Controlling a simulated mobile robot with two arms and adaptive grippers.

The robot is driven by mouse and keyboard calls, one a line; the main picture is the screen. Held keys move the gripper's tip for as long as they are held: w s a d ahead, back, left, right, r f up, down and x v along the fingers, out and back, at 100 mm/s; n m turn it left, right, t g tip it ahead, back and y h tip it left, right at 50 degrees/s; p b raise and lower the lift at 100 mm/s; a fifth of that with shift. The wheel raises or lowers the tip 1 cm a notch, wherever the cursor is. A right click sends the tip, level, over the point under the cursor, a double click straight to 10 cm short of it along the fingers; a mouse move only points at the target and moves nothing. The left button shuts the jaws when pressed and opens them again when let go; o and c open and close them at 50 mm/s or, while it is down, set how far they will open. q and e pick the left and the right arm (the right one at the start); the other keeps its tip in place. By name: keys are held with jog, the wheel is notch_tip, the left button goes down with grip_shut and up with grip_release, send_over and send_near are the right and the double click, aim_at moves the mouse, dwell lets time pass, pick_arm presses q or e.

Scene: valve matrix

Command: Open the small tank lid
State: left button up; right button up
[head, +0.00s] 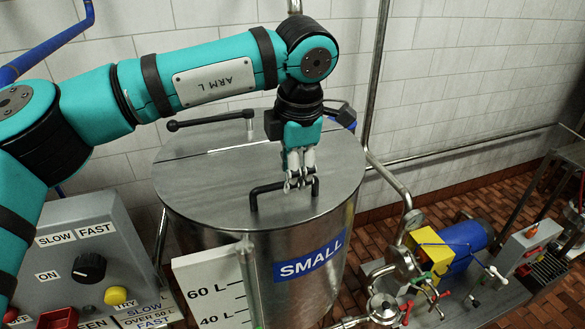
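The small tank (298,285) is a steel cylinder with a blue "SMALL" label. Its round steel lid (215,185) lies flat on top, with a straight seam towards the back. A black bar handle (266,188) stands on the lid's front part. My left gripper (298,184) points down at the right part of this handle, with its fingertips at the bar. The fingers are close together, and I cannot tell whether they are shut on the bar or only around it. My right gripper is not in view.
A grey control box (85,250) with knobs and buttons stands at the left, beside the tank. A black lever (210,120) sits behind the seam. Pipes and valves, a blue motor (462,245) and a yellow box (430,250) are at the right. A tiled wall is behind.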

pick_arm(q)
jog(key=shift+w+f, duration=0.1)
jog(key=shift+f, duration=0.55)
grip_shut()
